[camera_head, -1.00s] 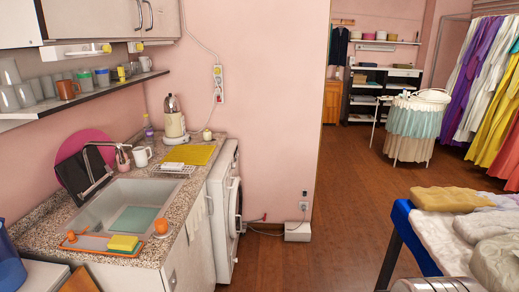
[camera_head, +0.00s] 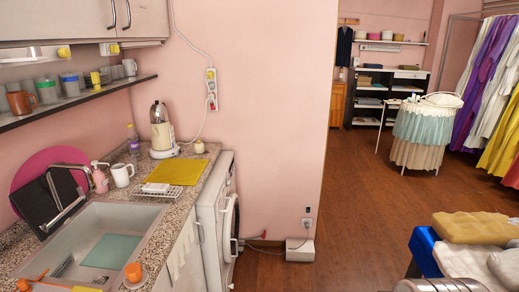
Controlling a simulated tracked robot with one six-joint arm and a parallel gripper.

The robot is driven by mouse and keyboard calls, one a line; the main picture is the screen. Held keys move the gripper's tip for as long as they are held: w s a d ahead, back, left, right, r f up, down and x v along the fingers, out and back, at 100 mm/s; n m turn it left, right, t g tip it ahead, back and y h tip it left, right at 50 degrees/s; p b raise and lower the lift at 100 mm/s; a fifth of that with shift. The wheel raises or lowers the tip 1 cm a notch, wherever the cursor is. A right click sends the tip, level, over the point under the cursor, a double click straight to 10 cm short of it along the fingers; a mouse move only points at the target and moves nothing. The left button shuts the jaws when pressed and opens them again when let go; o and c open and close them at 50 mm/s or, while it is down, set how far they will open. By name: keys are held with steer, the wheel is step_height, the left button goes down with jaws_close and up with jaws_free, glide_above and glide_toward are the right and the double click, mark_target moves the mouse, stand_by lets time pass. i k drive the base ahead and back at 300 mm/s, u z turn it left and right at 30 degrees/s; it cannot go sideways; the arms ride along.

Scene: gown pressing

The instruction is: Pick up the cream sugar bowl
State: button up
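A small cream pot with a lid, which looks like the cream sugar bowl (camera_head: 199,147), stands upright at the far right corner of the granite counter (camera_head: 190,198), close to the pink wall. It is small in the picture, so its details are unclear. My gripper does not show; a grey rounded part, likely of my arm, shows at the bottom edge.
A sink (camera_head: 95,240), a white mug (camera_head: 122,174) and a wire rack (camera_head: 158,191) are on the counter. A washing machine (camera_head: 218,220) stands beside it. A blue-edged table (camera_head: 424,250) with folded cloth is at right. The wooden floor between is clear.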

mark_target(199, 147)
steer(key=i, duration=3.25)
steer(key=u, duration=1.75)
